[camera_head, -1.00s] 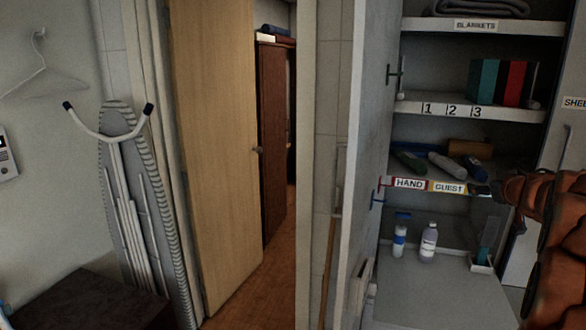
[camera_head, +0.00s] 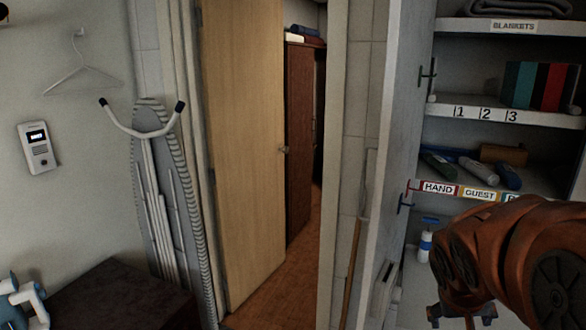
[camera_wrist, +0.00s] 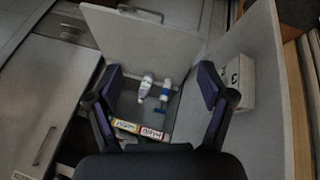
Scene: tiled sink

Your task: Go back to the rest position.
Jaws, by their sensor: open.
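My gripper (camera_wrist: 160,72) is open in the wrist view, its two dark fingers spread wide with nothing between them that I can see held. Beyond the fingers are a white bottle (camera_wrist: 146,84) and a blue-and-white bottle (camera_wrist: 166,88) on a cabinet shelf, apart from the gripper. In the head view my gripper shows only in part at the bottom edge (camera_head: 462,316), below my orange arm. The arm hides part of the lower shelves.
An open cabinet with shelves (camera_head: 500,115) stands at right, its door (camera_head: 400,140) swung out. An ironing board (camera_head: 165,200) leans left of a wooden door (camera_head: 245,150). A dark table (camera_head: 110,300) is at lower left. The doorway floor (camera_head: 290,285) looks clear.

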